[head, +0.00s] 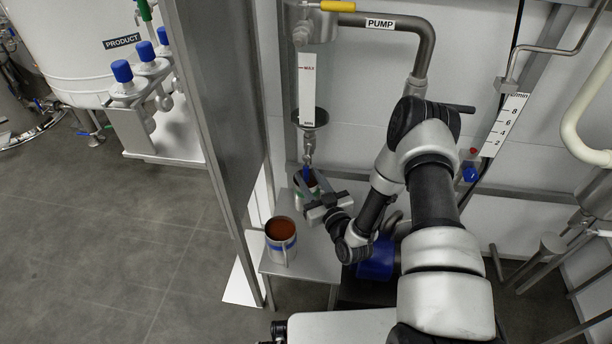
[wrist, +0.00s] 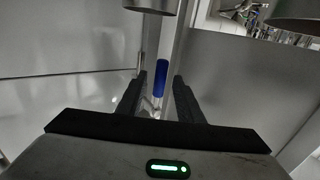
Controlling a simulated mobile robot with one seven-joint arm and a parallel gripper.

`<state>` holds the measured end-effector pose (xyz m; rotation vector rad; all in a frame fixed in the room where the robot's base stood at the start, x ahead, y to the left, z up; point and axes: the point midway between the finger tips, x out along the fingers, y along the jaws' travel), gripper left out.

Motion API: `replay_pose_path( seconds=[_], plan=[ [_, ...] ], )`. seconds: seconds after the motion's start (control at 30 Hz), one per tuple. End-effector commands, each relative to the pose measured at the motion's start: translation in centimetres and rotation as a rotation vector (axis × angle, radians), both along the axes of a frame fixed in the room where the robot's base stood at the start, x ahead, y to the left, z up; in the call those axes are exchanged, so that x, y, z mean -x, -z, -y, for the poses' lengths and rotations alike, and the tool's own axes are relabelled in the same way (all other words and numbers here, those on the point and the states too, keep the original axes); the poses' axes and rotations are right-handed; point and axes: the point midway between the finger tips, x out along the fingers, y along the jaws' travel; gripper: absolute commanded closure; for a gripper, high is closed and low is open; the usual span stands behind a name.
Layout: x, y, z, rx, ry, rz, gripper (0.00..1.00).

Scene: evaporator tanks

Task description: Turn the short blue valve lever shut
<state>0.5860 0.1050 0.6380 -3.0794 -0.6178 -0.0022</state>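The short blue valve lever (head: 306,173) hangs below the small valve under the MIN/MAX sight gauge (head: 307,85) in the head view. In the wrist view the blue lever (wrist: 161,78) stands upright, between and beyond the fingertips. My gripper (head: 309,177) is open at the lever, with one finger on each side. In the wrist view a gap shows between each finger of my gripper (wrist: 159,82) and the lever, so it looks untouched. The valve body is hard to make out there.
A metal mug of brown liquid (head: 281,229) stands on a small steel stand (head: 310,262). A steel post (head: 215,120) rises close on the left. A yellow-handled valve (head: 338,6) is on the pipe above.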

Motion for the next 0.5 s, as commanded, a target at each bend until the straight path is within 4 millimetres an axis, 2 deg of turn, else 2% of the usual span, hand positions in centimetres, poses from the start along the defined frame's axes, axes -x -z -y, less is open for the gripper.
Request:
replay_pose_path(
  seconds=[0.2, 0.5],
  plan=[
    [-2.0, 0.1, -0.8, 0.001, -0.001, 0.0, 0.67],
    [-2.3, 0.0, -0.9, 0.001, 0.0, -0.001, 0.67]
  ],
)
